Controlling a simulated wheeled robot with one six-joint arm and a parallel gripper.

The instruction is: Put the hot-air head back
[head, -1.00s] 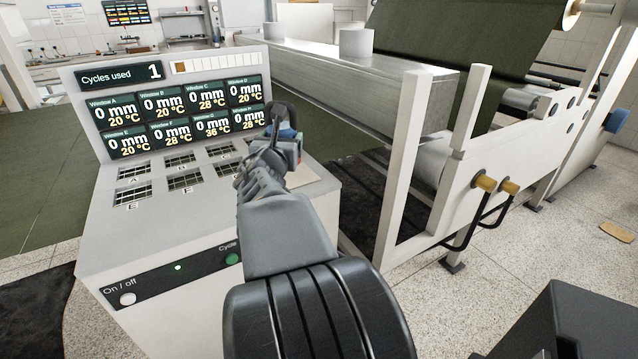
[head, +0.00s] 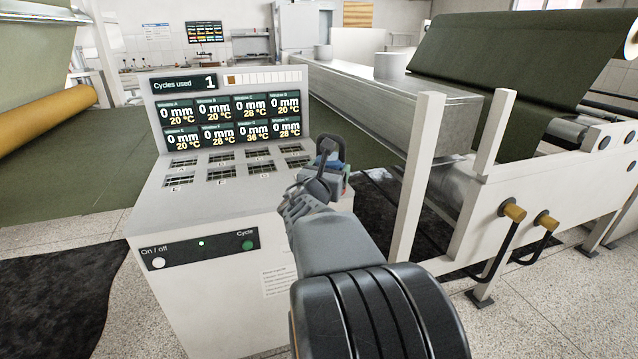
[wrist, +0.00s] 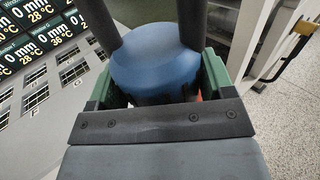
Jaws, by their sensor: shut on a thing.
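My gripper (head: 330,166) is raised over the right edge of the white control cabinet in the head view. It is shut on a blue rounded thing with dark upright parts, which I take to be the hot-air head (head: 327,160). In the wrist view, the blue head (wrist: 155,58) sits between green-sided jaws (wrist: 215,82), with two dark bars rising from it. Its lower part is hidden by the gripper. The control cabinet (head: 215,210) has a display panel and several gridded windows (head: 220,172) on its sloped top. I cannot make out a holder for the head.
A long metal trough (head: 400,90) and a white machine frame (head: 418,170) stand close to the right of my gripper. Dark green sheet (head: 500,60) hangs behind. A dark mat (head: 60,280) lies on the floor at left. Open floor shows in front.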

